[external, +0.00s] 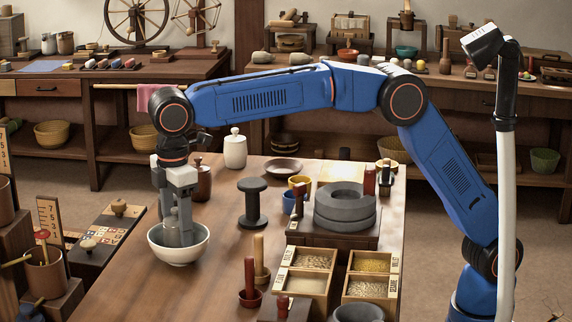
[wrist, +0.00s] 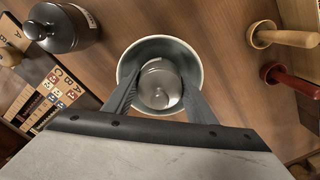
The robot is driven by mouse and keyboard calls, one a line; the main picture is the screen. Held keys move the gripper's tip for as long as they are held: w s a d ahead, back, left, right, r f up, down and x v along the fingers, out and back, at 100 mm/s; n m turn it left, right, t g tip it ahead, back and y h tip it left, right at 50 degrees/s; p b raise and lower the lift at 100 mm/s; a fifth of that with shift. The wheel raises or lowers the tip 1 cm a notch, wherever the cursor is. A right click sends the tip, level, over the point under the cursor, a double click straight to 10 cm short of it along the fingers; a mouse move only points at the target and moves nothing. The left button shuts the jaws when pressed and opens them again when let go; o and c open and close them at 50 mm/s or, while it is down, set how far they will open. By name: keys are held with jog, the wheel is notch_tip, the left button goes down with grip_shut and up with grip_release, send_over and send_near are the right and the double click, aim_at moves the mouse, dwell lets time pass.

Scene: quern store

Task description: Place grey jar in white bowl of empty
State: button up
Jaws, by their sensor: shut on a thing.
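The white bowl (external: 172,254) stands upright near the left edge of the brown table. It also shows in the wrist view (wrist: 124,68), with a grey inside. My gripper (external: 180,238) points straight down, with its fingertips inside the bowl's rim. The fingers are shut on the grey jar (wrist: 160,86), a round lidded shape with a small knob, seen from above within the bowl. In the external view the fingers and bowl wall hide most of the jar. Whether the jar touches the bowl's floor cannot be told.
A dark lidded jar (wrist: 68,28) stands close by at upper left. A wooden pestle (external: 260,257) and a red pestle (external: 249,284) stand right of the bowl. Behind are a black spool (external: 252,204) and white jar (external: 235,150). Grain boxes (external: 308,272) stand further right.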

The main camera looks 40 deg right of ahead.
jog(key=o, duration=1.3)
jog(key=shift+f, duration=0.1)
jog(key=shift+o, duration=0.2)
notch_tip(320, 180, up, 12)
jog(key=shift+r, duration=0.1)
